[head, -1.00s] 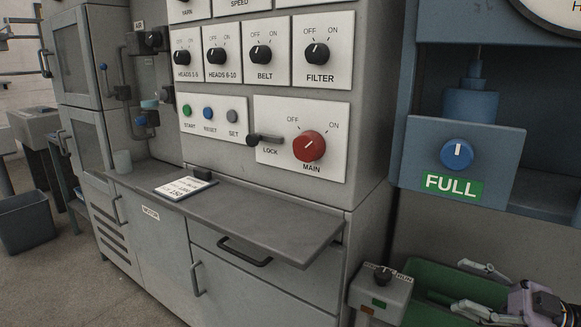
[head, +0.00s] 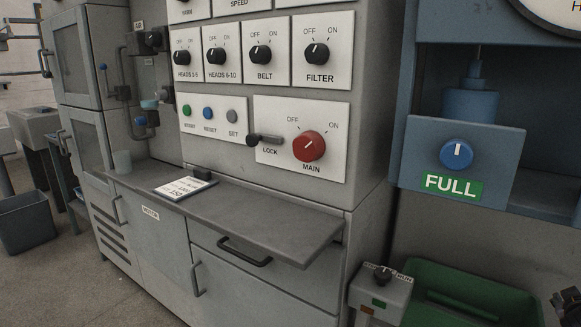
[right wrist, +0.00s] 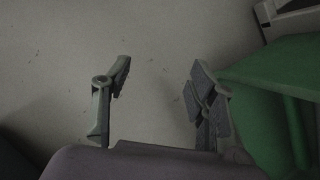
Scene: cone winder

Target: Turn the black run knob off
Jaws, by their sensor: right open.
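The black run knob (head: 382,274) sits on top of a small grey control box (head: 381,297) at the lower right of the head view. The word RUN is printed to the right of the knob; the knob's exact pointing direction is too small to tell. In the right wrist view my right gripper (right wrist: 160,78) is open and empty, above bare floor. In the head view only a bit of it shows at the lower right edge, well to the right of the knob and apart from it. My left gripper is not in view.
A green bin (head: 507,283) stands right of the control box; its green side (right wrist: 262,85) shows in the right wrist view. A grey shelf (head: 270,222) juts out left of the box. A blue housing with a blue knob (head: 456,154) hangs above.

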